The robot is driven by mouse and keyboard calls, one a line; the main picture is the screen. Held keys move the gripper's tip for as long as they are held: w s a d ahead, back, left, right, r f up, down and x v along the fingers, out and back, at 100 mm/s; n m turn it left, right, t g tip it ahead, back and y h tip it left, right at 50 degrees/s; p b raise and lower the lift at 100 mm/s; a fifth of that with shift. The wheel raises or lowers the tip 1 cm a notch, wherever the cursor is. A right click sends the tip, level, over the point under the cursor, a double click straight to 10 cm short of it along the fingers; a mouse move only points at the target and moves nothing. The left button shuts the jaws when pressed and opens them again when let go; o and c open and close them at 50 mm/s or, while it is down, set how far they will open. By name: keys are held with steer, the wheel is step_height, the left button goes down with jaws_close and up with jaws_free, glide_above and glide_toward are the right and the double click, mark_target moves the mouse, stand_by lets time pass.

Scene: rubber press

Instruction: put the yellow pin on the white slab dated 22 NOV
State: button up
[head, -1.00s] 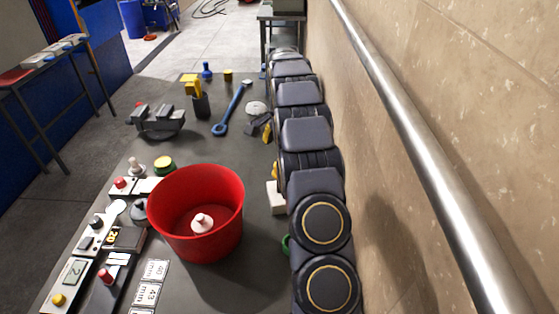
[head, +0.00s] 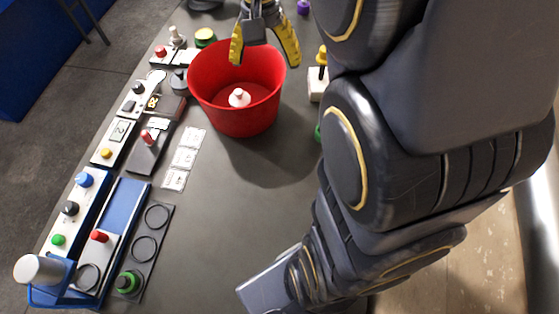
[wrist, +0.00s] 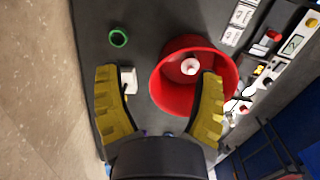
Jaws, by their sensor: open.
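A yellow pin (head: 322,55) with a dark lower part stands upright at a small white block (head: 317,90), right of the red bucket, partly beside my arm. The block also shows in the wrist view (wrist: 128,83), near one finger. Another yellow knob (head: 106,154) sits on a white slab (head: 119,133) with a "2" display at the left. I cannot read 22 NOV on any slab. My gripper (head: 265,50) is open and empty, its yellow fingers over the bucket's far side in the head view. The wrist view shows both fingers (wrist: 160,75) apart, between block and bucket.
The red bucket (head: 210,100) holds a white pin (head: 239,98). White number cards (head: 184,158) lie left of centre. Several slabs and a blue tray (head: 125,205) line the left edge. A green ring (wrist: 118,37) lies near the block. The table's middle front is clear.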

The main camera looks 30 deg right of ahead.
steer(key=s+a+n, duration=0.4)
steer(key=s, duration=0.5)
steer(key=s+a+f+n, duration=0.1)
steer(key=s+a+n, duration=0.2)
steer(key=s, duration=0.6)
steer(key=shift+a+f+n+g, duration=0.3)
steer(key=shift+a+n, duration=0.1)
steer(key=shift+a, duration=0.55)
